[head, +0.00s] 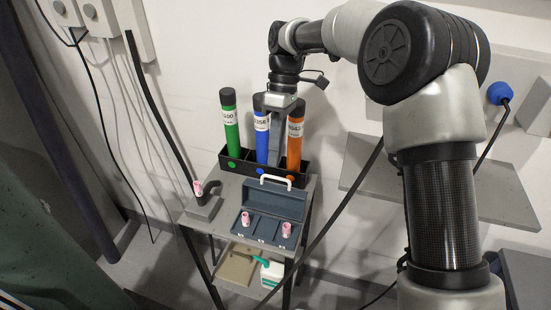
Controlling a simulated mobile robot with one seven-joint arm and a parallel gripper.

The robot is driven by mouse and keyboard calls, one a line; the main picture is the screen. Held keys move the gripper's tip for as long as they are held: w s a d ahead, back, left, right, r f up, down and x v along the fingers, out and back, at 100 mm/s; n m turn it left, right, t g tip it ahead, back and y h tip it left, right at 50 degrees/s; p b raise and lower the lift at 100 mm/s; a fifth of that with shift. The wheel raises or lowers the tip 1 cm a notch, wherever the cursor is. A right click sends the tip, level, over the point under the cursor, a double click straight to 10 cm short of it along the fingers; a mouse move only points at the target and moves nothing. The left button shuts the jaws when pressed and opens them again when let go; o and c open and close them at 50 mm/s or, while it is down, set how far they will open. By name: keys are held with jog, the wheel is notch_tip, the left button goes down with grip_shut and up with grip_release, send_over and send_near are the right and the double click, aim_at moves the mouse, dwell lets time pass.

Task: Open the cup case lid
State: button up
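The cup case (262,238) is a blue-grey box on the small grey table. Its lid (275,203) stands raised at the back, and a white handle (276,180) shows along the lid's top. One pink cup (247,218) is at the left of the open case and another pink cup (287,229) is at the right. My gripper (277,155) points down above and behind the lid, in front of the gap between the blue and orange tubes. It appears apart from the lid. Its fingers show nearly edge-on, so their opening is unclear.
A black rack (235,168) behind the case holds a green tube (230,130), a blue tube (261,140) and an orange tube (295,140). A grey fixture (203,208) with a pink cup stands at the table's left. A white bottle (271,273) is on the lower shelf.

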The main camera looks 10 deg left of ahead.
jog(key=shift+c, duration=1.4)
jog(key=shift+w+f+m+t+b, duration=0.25)
jog(key=shift+f+m+t+b, duration=0.25)
jog(key=shift+m, duration=0.5)
grip_shut()
jog(key=w+d+m+t+b, duration=0.3)
jog(key=w+m+t+b, duration=0.25)
jog(key=m, duration=1.05)
notch_tip(320, 180, down, 8)
jog(key=s, duration=0.2)
jog(key=shift+s+f+t, duration=0.15)
jog(key=shift+f+t, duration=0.1)
jog(key=shift+t, duration=0.1)
